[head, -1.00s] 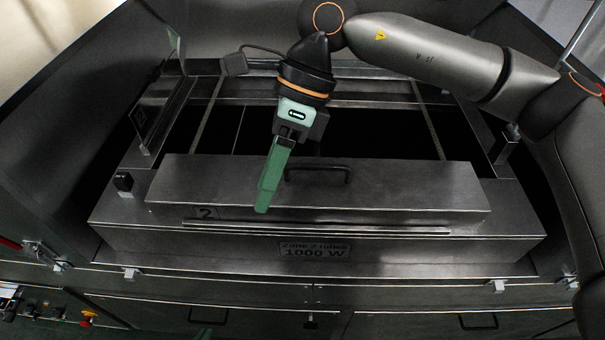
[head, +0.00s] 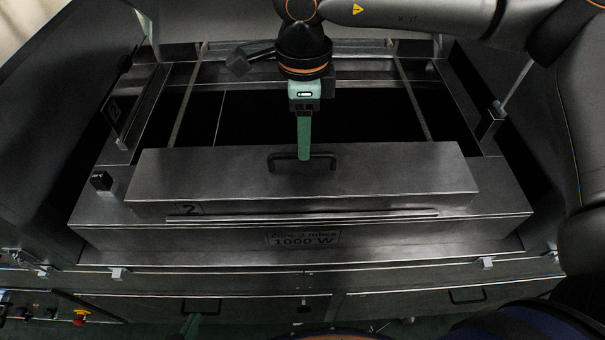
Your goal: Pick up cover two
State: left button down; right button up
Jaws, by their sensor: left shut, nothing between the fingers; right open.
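Behind the cover is a dark open bay crossed by thin rails (head: 412,98). The front panel reads 1000 W (head: 303,240). A red knob (head: 80,315) sits at lower left.

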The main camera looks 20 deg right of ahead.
aim_at(302, 172)
notch_tip(302, 172, down, 5)
jog(key=shift+s+a+p, duration=0.1)
jog(key=shift+s+p, duration=0.05)
jog(key=shift+p, duration=0.35)
grip_shut()
jog(key=shift+r, duration=0.15)
dwell(1.0)
